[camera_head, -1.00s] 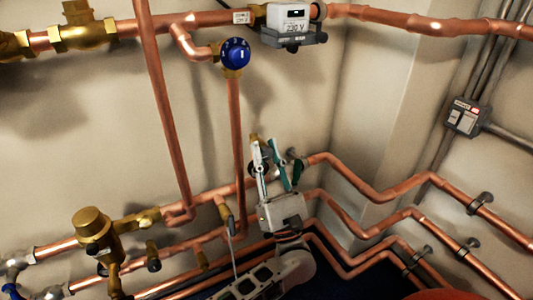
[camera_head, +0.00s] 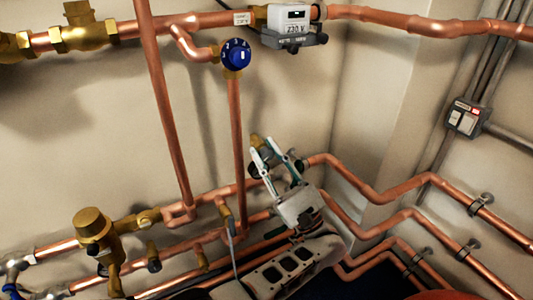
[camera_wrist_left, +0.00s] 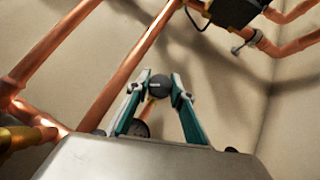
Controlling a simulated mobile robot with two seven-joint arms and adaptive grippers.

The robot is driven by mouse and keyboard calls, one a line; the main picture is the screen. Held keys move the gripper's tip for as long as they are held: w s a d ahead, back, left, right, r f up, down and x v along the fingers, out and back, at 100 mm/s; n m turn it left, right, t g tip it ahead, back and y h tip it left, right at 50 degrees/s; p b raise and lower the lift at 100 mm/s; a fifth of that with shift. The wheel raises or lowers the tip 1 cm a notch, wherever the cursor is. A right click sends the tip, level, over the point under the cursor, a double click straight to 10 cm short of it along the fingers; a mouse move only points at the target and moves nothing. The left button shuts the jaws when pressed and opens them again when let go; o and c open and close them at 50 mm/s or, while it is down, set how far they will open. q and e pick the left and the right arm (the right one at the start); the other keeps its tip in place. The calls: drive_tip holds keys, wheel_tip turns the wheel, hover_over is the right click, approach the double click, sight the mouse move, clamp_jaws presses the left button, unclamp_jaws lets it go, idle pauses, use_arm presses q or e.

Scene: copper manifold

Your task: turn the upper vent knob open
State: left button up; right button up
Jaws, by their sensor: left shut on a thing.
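The upper vent knob (camera_wrist_left: 158,86) is a small dark round knob in the left wrist view, between the tips of my left gripper (camera_wrist_left: 160,88). The gripper's teal and grey fingers are shut on it from both sides. In the head view my left gripper (camera_head: 264,149) reaches up and left to the brass vent fitting (camera_head: 256,141) by the wall; there the knob is mostly hidden by the fingers. A second dark round knob (camera_wrist_left: 138,128) sits below, behind the left finger in the wrist view. My right gripper is not in view.
Copper pipes (camera_head: 380,195) run around the gripper and along the right wall. A blue knob (camera_head: 237,55) and a grey meter (camera_head: 289,22) sit higher up. Brass valves (camera_head: 95,228) stand at the lower left. The wall (camera_head: 90,120) between is bare.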

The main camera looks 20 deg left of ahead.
sight(266, 148)
use_arm(q)
drive_tip(key=shift+r, duration=0.1)
drive_tip(key=o, duration=1.1)
drive_tip(key=shift+o, duration=0.2)
wheel_tip(266, 148, up, 10)
drive_tip(key=shift+f, duration=0.1)
